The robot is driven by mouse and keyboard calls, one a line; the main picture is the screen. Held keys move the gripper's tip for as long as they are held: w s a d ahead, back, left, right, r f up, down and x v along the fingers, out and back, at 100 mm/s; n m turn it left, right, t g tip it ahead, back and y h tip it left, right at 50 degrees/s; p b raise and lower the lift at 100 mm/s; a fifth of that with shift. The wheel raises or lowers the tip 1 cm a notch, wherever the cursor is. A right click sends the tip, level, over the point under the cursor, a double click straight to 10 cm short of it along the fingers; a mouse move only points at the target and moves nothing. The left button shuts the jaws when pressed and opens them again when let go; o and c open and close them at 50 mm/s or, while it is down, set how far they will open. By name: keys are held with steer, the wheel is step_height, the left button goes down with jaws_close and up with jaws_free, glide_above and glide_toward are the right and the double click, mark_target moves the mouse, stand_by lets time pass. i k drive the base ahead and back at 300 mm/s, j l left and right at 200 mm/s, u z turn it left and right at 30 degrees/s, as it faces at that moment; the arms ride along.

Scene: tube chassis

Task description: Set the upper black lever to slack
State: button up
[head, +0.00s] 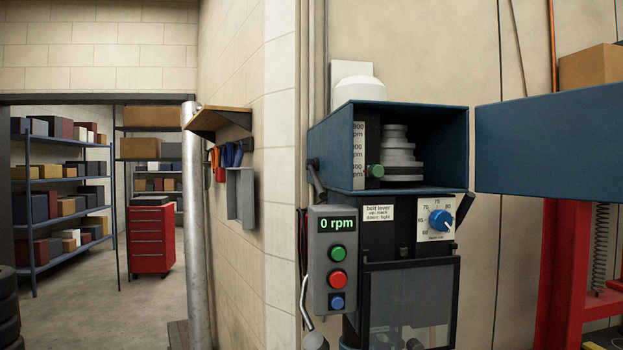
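A drill press with a blue belt housing (330,150) stands right of centre in the head view. A short black lever (316,178) sits on the housing's lower left side. It slopes downward, and its lower end comes close to the top of the grey control box. A white label (379,213) on the machine's front seems to read "belt lever, up: slack, down: tight". Another black bar (465,209) sticks out at the machine's right side. Inside the open housing is a stepped grey pulley (397,153) with a green knob (375,171) beside it. My gripper is not in view.
The control box (321,285) shows "0 rpm" and has green, red and blue buttons. A blue dial (440,220) is right of the label. The open blue housing door (550,147) extends right. A red frame (565,250) stands right; shelving and open floor lie left.

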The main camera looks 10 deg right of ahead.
mark_target(310, 162)
steer(key=i+j+u, duration=0.1)
steer(key=j+u, duration=0.15)
steer(key=j, duration=0.15)
steer(key=i+j+u, duration=0.2)
steer(key=j, duration=0.2)
steer(key=i+j+u, duration=0.1)
steer(key=j+u, duration=0.15)
steer(key=j, duration=0.15)
steer(key=i+j+z, duration=0.2)
steer(key=i+z, duration=0.25)
steer(key=i+j+z, duration=0.4)
steer(key=i, duration=0.15)
